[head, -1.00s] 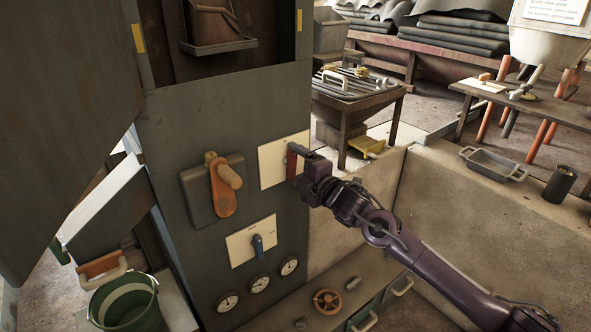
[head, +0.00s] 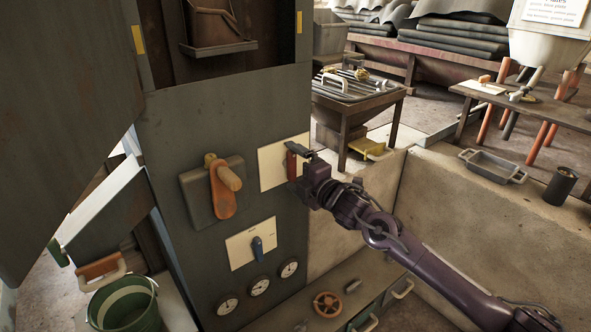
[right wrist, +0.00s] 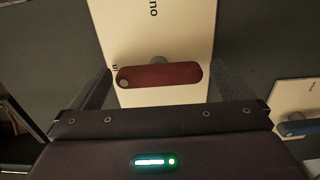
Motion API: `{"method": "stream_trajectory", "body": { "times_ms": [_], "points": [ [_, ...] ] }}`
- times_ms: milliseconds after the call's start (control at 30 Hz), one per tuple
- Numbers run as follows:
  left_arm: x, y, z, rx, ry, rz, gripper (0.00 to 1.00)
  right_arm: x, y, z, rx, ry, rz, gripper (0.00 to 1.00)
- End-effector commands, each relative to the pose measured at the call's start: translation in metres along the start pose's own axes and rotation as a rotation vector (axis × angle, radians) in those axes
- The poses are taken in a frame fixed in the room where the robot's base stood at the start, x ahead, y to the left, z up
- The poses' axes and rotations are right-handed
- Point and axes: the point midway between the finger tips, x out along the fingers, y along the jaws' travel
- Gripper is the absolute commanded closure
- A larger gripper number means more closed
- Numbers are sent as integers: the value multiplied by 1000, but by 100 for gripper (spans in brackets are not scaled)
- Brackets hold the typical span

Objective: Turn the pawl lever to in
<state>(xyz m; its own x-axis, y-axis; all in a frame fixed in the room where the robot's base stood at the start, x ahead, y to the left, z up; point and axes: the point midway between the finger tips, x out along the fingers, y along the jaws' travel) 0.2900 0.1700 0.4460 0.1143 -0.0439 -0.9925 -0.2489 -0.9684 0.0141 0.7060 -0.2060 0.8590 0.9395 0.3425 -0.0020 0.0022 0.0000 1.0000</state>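A dark red lever (head: 291,164) sits on a cream label plate (head: 268,167) on the grey cabinet front. My right gripper (head: 299,150) is at this lever, in front of the plate's right side. In the right wrist view the red lever (right wrist: 160,76) lies crosswise between the two spread fingers of my right gripper (right wrist: 160,82). The fingers stand near its two ends; I cannot tell whether they touch it. The plate carries partly hidden lettering. I cannot read which lever is the pawl lever. My left gripper is not in view.
Left of the plate is an orange handle (head: 223,195) on a grey box. Below is a blue lever (head: 257,247) on another cream plate, above several gauges (head: 259,286). A red handwheel (head: 327,304) is low down. A green bucket (head: 122,306) stands at lower left.

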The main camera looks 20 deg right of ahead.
Motion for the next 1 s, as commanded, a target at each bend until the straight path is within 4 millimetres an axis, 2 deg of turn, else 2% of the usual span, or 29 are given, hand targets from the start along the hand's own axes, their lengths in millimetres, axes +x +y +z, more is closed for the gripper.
{"method": "stream_trajectory", "body": {
  "times_ms": [167, 600, 767, 1000],
  "points": [
    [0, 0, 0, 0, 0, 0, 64, -4, 0, 1, 0, -1, 0, 0],
    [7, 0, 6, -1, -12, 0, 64, -68, -1, 1, -1, -1, -2, 0],
    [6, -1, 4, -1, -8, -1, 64, -78, -1, 0, 0, 0, -1, 0],
    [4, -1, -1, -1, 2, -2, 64, -78, 0, 0, 0, 0, 0, 0]
  ]
}}
